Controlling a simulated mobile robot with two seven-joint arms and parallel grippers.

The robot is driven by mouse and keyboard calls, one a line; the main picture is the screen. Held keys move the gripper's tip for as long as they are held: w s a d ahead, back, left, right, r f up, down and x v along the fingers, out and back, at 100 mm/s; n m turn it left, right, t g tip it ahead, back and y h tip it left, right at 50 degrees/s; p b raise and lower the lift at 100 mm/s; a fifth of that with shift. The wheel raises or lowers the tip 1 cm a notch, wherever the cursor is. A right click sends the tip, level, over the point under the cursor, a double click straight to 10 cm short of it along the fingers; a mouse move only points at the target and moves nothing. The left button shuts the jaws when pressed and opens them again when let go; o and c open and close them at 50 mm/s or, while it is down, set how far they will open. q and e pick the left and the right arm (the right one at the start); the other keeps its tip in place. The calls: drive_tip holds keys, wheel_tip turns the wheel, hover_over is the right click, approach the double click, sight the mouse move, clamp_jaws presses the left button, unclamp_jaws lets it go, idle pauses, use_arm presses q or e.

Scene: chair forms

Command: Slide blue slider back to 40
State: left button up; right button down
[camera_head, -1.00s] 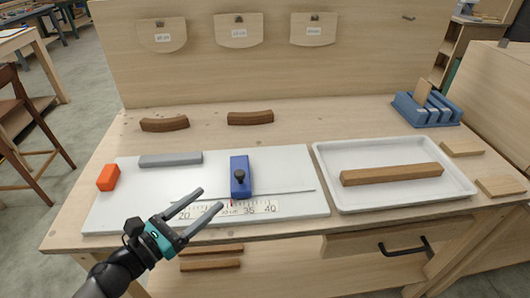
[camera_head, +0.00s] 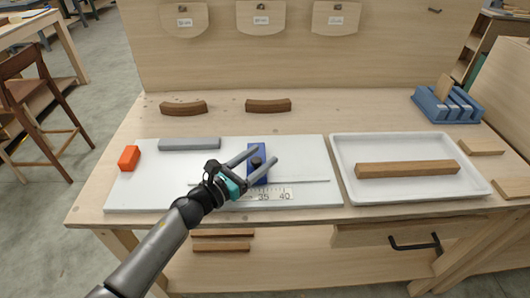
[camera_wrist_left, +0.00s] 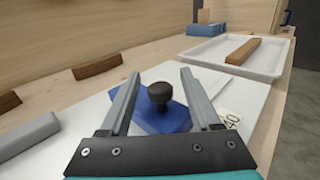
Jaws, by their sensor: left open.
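The blue slider (camera_head: 256,150) sits on the white board (camera_head: 310,155), over a thin rail, with a dark knob on top. In the left wrist view the blue slider (camera_wrist_left: 168,121) and its knob (camera_wrist_left: 160,93) show between the fingers. The printed scale (camera_head: 272,193) shows 35 and 40 to the right of the gripper; its lower numbers are hidden by my arm. My left gripper (camera_head: 264,164) is open, with its fingers on either side of the knob and apart from it in the wrist view. My right gripper is not in view.
A grey bar (camera_head: 190,144) and an orange block (camera_head: 129,158) lie on the board's left part. A white tray (camera_head: 340,150) with a wooden bar (camera_head: 405,169) stands to the right. Two curved brown pieces (camera_head: 184,108) (camera_head: 268,105) lie behind the board.

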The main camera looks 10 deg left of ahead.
use_arm(q)
drive_tip(key=shift+x, duration=1.15)
clamp_jaws()
idle(0.7)
